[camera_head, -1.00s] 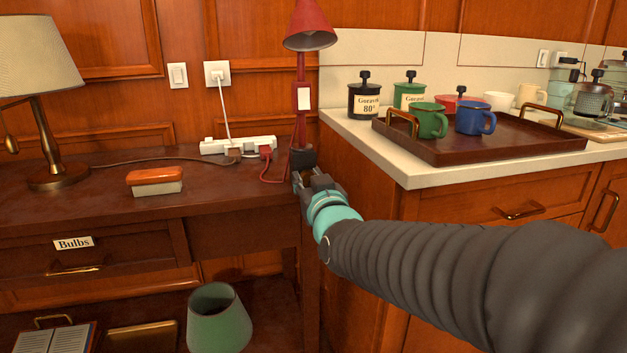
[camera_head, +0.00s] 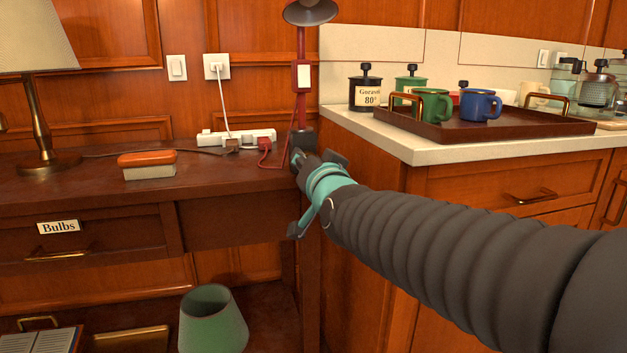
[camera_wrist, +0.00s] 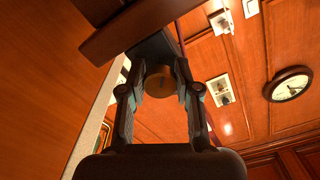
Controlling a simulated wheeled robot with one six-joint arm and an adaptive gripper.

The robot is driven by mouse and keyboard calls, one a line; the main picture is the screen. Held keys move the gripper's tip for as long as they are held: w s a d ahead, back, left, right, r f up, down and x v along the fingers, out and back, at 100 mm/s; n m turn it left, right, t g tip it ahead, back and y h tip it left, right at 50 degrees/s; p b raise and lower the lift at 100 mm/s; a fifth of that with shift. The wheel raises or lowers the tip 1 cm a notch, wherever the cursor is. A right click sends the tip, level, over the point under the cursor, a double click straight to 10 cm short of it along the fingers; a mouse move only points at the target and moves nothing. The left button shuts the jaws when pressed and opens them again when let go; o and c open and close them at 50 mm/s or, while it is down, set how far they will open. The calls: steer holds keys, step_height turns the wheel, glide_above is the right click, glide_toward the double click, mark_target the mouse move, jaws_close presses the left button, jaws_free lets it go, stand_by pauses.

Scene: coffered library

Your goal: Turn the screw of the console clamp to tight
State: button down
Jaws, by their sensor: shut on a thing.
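The clamp (camera_head: 303,139) is a dark block at the foot of the red lamp post (camera_head: 301,105), on the right end of the dark console table (camera_head: 90,205). Its screw shows in the wrist view as a round brass knob (camera_wrist: 160,84) under the dark clamp body (camera_wrist: 150,48). My gripper (camera_wrist: 162,80) is shut on the knob, with one finger on each side of it. In the head view my gripper (camera_head: 303,163) is at the table's right corner, just below the clamp, and the wrist hides the screw.
A counter (camera_head: 440,150) with a tray (camera_head: 400,127) of mugs stands close on the right. A power strip (camera_head: 237,137) with a red cord and an orange-lidded box (camera_head: 147,165) are on the table. A green lampshade (camera_head: 212,320) is below.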

steer(key=m+b, duration=0.1)
steer(key=m, duration=0.5)
steer(key=shift+r+m, duration=0.2)
steer(key=shift+m, duration=0.1)
steer(key=m, duration=0.7)
steer(key=shift+r, duration=0.1)
steer(key=m, duration=0.7)
steer(key=shift+r, duration=0.1)
steer(key=m, duration=0.6)
steer(key=shift+d+m, duration=0.1)
steer(key=shift+m, duration=0.3)
steer(key=c, duration=0.8)
jaws_free()
